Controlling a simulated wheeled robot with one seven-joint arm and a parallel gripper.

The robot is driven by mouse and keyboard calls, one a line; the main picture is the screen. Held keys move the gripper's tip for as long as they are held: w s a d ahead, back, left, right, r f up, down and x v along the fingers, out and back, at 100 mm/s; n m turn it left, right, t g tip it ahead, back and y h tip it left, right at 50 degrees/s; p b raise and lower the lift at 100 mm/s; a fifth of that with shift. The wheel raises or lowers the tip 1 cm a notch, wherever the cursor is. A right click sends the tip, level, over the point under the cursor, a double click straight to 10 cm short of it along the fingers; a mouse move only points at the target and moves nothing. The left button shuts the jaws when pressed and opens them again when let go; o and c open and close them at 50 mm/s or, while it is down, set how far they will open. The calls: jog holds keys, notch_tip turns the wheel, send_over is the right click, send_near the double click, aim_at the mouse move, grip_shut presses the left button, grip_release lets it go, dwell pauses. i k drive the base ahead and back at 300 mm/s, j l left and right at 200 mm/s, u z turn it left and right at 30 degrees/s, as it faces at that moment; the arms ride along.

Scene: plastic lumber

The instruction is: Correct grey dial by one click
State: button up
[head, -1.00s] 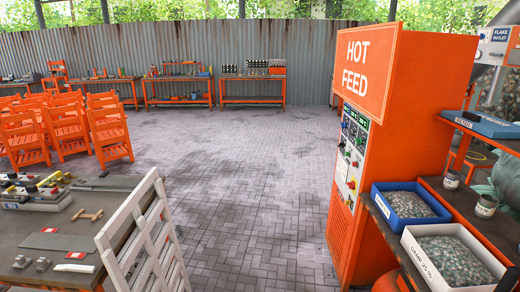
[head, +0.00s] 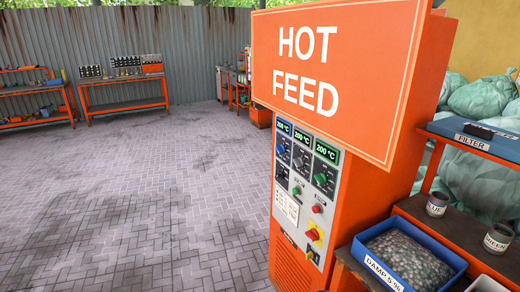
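The control panel (head: 303,185) is on the left face of the orange HOT FEED cabinet (head: 400,200). Three green-lit displays sit in a row at its top. The middle display (head: 302,139) and the right display (head: 326,152) read 200 °C; the left display (head: 283,127) is too small to read surely. Under them are a blue dial (head: 281,149), a dark grey-looking dial (head: 299,161) in the middle and a green dial (head: 320,178). Their pointer settings are too small to tell. My gripper is not in view.
A red-and-yellow switch (head: 314,234) is low on the panel. A blue bin of flakes (head: 440,283) and two tins, one labelled BLUE (head: 437,204), stand on a bench at right. The HOT FEED sign (head: 335,75) juts out above. The paved floor (head: 150,200) left of the cabinet is clear.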

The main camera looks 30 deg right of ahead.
aim_at(298, 162)
jog(key=i+j+z, duration=0.15)
jog(key=i+z, duration=0.3)
jog(key=i, duration=0.15)
jog(key=i+j+z, duration=0.4)
jog(key=i, duration=0.2)
jog(key=i+j+z, duration=0.9)
jog(key=j, duration=0.2)
jog(key=i+j+z, duration=0.4)
jog(key=j, duration=0.4)
jog(key=k+l, duration=0.05)
jog(key=k, duration=0.05)
